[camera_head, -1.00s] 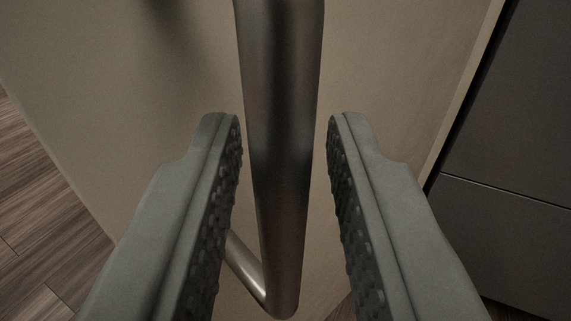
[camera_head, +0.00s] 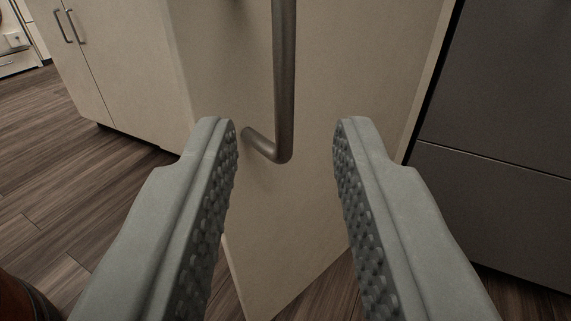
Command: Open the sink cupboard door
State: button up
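A beige cupboard door (camera_head: 330,185) fills the middle of the view, with wood floor showing under its lower edge. It stands at an angle to the neighbouring fronts. A vertical metal bar handle (camera_head: 284,80) is fixed on it, and its lower end bends back to the door. My gripper (camera_head: 285,125) is open, with one finger on each side of the picture. The handle's lower end shows between the fingertips, beyond them and apart from both. Nothing is held. The top of the handle is out of view.
Dark grey drawer fronts (camera_head: 490,110) stand at the right, beyond a dark gap along the door's edge. Beige cabinets (camera_head: 115,75) with bar handles stand at the back left. Open wood floor (camera_head: 75,200) lies at the left.

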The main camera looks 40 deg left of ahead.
jog(key=v, duration=0.6)
jog(key=shift+s, duration=0.1)
